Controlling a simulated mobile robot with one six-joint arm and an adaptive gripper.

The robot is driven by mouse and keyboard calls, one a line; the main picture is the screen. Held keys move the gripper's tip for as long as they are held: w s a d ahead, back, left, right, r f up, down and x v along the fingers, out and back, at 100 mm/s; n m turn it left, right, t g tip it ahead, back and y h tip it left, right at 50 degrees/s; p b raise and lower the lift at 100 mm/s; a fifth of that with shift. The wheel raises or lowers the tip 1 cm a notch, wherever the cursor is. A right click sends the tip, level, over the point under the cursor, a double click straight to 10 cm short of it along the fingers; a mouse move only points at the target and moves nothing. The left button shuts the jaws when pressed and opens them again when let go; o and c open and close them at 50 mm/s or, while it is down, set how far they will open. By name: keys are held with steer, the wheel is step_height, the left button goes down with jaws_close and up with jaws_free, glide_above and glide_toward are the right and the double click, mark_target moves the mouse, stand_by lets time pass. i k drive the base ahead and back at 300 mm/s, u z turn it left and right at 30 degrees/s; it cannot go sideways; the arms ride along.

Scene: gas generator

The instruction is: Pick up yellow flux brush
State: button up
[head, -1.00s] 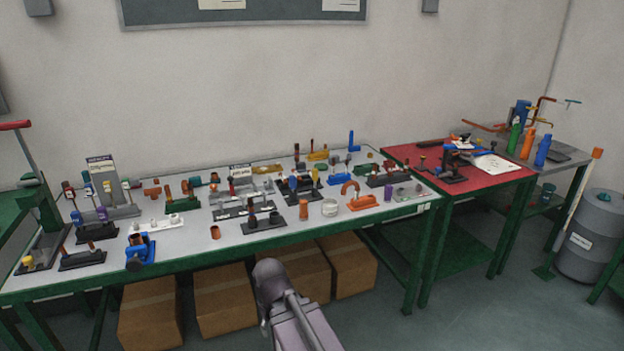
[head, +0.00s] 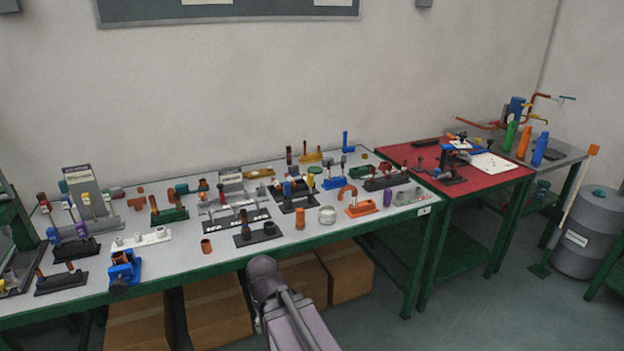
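I cannot single out the yellow flux brush for sure at this size. Yellow shows on a holder (head: 310,157) with upright dark-topped pieces at the back of the grey-topped bench (head: 190,253). A low yellow tray (head: 259,174) lies left of it. A black stand (head: 298,204) with blue and dark upright pieces is near the middle of the bench. My arm shows at the bottom centre, in front of the bench edge. Its gripper end cannot be made out.
A blue vise (head: 123,270) sits at the front left edge. A red-topped table (head: 410,155) adjoins on the right. Cardboard boxes (head: 218,305) stand under the bench.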

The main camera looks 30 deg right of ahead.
mark_target(310, 177)
steer(key=z, duration=0.2)
steer(key=i, duration=0.3)
steer(key=z, duration=0.45)
